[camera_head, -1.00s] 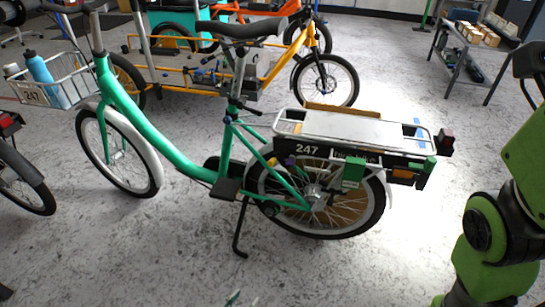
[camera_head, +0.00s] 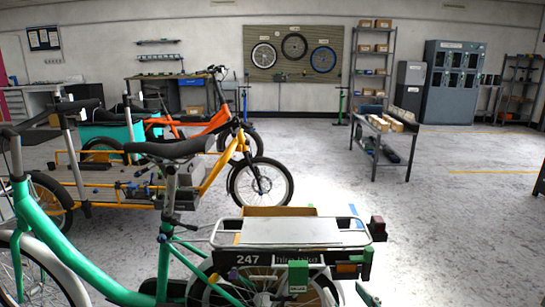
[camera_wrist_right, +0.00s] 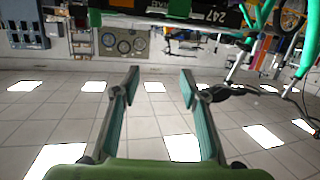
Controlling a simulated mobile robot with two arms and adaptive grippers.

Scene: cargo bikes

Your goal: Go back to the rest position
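My right gripper (camera_wrist_right: 160,88) is open and empty in the right wrist view, its two teal-padded fingers spread apart. In the head view a small teal and white piece that appears to be its tip (camera_head: 368,294) shows at the bottom edge, near the rear of the green bike. That bike (camera_head: 172,265) stands upright; its rear rack (camera_head: 300,230) has a plate marked 247. The rack side also shows upside down at the top of the right wrist view (camera_wrist_right: 170,15), apart from the fingers. My left gripper is in neither view.
A yellow cargo bike (camera_head: 205,185) and an orange bike (camera_head: 210,122) stand behind. A grey metal table (camera_head: 378,147) holds boxes. Shelves (camera_head: 373,60) and grey cabinets (camera_head: 452,82) line the back wall. The floor on the right is widely clear.

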